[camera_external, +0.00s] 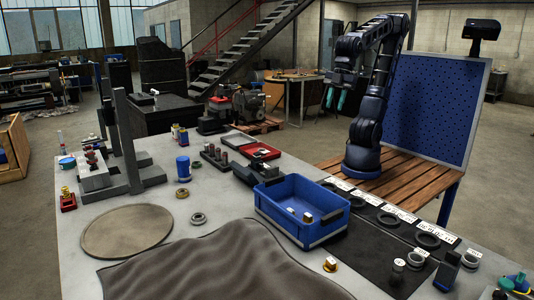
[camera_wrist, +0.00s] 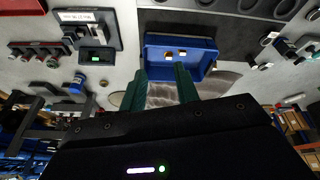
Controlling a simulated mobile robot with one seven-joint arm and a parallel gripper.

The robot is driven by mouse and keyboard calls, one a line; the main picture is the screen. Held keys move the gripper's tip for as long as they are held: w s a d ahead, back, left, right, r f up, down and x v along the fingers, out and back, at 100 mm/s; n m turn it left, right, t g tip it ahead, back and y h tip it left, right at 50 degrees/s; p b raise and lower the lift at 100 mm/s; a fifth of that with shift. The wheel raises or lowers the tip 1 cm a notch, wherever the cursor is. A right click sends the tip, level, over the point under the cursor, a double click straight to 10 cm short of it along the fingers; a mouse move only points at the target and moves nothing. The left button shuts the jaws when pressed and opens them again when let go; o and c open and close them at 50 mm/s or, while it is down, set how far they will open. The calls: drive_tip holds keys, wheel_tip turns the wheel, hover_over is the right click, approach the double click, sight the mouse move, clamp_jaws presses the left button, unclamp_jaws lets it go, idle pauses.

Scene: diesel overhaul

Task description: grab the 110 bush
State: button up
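Two small bushes with pale label faces lie in the blue crate (camera_external: 275,222): one bush (camera_external: 307,217) near its middle, and another partly visible beside it. Another brass-coloured bush (camera_external: 330,264) with a pale face stands on the table in front of the crate. I cannot read which is the 110 bush. The wrist view shows the crate (camera_wrist: 150,70) with a left bush (camera_wrist: 168,54) and a right bush (camera_wrist: 182,53) in it. My gripper (camera_external: 335,100) hangs high above the far side of the table, with its green fingers apart and empty; they also show in the wrist view (camera_wrist: 161,88).
A black mat (camera_external: 375,246) with labelled rings lies right of the crate. A grey cloth (camera_external: 215,270) and a round disc (camera_external: 127,230) lie on the near left. A blue cylinder (camera_external: 183,167), a red tray (camera_external: 260,151) and a press stand (camera_external: 125,145) are farther back.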

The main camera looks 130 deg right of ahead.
drive_tip(key=w+a+f+n+g, duration=0.1)
drive_tip(key=w+a+f+n, duration=0.2)
drive_tip(key=a, duration=0.6)
drive_tip(key=w+a+n, duration=0.2)
drive_tip(key=w+a, duration=0.3)
drive_tip(key=a, duration=0.4)
drive_tip(key=w+a+f+n+g, duration=0.1)
drive_tip(key=w+a+f+n, duration=0.2)
drive_tip(key=a, duration=0.6)
drive_tip(key=n+g, duration=0.2)
drive_tip(key=n, duration=0.5)
approach(470, 260)
drive_tip(key=w+a+r, duration=0.1)
drive_tip(key=w+r, duration=0.2)
drive_tip(key=w, duration=0.1)
drive_tip(key=shift+h, duration=0.3)
drive_tip(key=f, duration=1)
drive_tip(key=shift+s+f, duration=0.15)
drive_tip(key=shift+s, duration=0.15)
drive_tip(key=shift+c, duration=0.2)
clamp_jaws()
